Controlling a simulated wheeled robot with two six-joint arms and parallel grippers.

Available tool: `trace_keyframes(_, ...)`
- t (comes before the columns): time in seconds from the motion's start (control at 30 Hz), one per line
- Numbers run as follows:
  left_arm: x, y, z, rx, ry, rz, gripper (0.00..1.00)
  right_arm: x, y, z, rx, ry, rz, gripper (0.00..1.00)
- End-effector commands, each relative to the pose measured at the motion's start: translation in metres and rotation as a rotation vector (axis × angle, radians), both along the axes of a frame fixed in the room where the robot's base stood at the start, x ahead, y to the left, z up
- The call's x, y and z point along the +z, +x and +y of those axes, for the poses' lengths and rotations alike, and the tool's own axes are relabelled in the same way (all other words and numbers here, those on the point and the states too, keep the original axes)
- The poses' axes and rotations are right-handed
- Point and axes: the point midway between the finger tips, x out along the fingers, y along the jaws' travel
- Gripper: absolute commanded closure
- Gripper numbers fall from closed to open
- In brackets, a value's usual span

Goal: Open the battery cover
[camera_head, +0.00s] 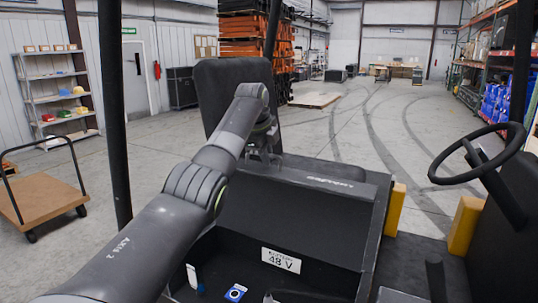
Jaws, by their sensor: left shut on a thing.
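The battery cover (342,186) is a dark panel with pale lettering along its edge, in the middle of the head view. Below and in front of it is an open dark compartment (372,240) with a white "48 V" label (281,260) inside. My left arm reaches across from the lower left. My left gripper (264,156) is at the cover's far left part, near the seat, and is shut on the cover. Its fingertips are small and partly hidden, so the exact grip point is unclear. My right gripper is not in view.
A black seat back (230,88) stands just behind my left gripper. A steering wheel (477,153) and yellow posts (466,225) are at the right. A blue-and-white item (235,292) lies in the compartment. A flat cart (42,199) stands at left; open floor lies beyond.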

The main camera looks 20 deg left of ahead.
Motion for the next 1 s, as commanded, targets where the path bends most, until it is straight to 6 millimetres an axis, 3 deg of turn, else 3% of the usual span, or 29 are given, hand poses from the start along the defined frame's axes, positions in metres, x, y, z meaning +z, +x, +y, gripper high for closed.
trace_keyframes(0.03, -0.008, -0.002, 0.0, 0.0, 0.001, 0.018, 1.0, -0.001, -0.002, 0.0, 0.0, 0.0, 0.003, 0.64)
trace_keyframes(0.37, -0.009, -0.002, 0.0, -0.001, -0.001, 0.021, 1.0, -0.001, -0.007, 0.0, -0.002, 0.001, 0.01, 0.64)
trace_keyframes(0.4, -0.009, -0.002, -0.001, -0.001, -0.001, 0.021, 0.88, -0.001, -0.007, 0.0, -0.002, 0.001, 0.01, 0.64)
trace_keyframes(0.43, -0.009, -0.002, -0.001, -0.001, -0.001, 0.02, 0.84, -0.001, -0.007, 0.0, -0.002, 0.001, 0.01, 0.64)
trace_keyframes(0.73, -0.005, -0.002, 0.0, -0.001, -0.002, 0.015, 0.83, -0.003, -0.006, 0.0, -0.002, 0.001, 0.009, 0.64)
trace_keyframes(0.87, 0.008, -0.007, 0.0, -0.001, -0.001, 0.009, 0.83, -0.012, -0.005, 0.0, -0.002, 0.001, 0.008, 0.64)
trace_keyframes(1.0, 0.036, -0.018, 0.001, 0.0, -0.001, 0.003, 0.83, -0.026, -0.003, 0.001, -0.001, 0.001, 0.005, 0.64)
